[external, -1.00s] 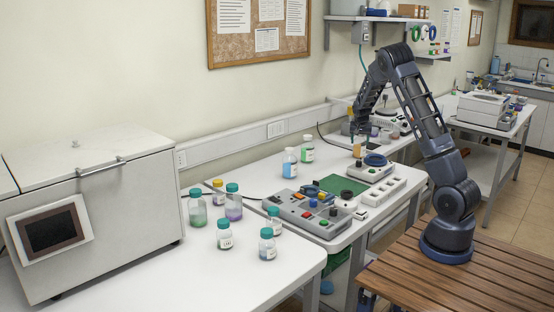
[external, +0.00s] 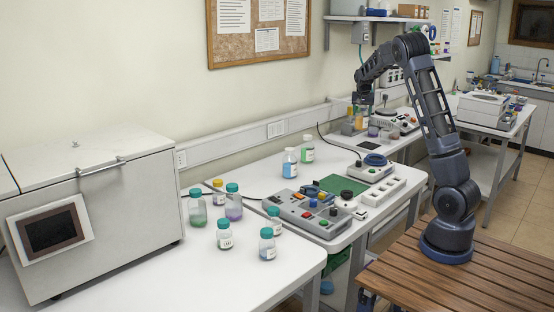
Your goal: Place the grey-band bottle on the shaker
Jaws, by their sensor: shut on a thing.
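My gripper (external: 361,106) is at the back, above the far end of the work surface. It is shut on a small amber-coloured thing (external: 358,120), which looks like a bottle. It is too small to tell whether it has a grey band. A low grey device with a round blue ring on top (external: 375,160) stands on the near table, in front of and below my gripper. Another low pale device (external: 402,121) with a round top is on the far table, right of my gripper. I cannot tell which device is the shaker.
Several capped bottles stand on the near table, among them a green one (external: 197,208) and a blue one (external: 290,162). A grey control box with coloured buttons (external: 309,212), a green mat (external: 343,186) and a white socket strip (external: 381,190) lie nearby. A large white cabinet (external: 90,210) fills the left.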

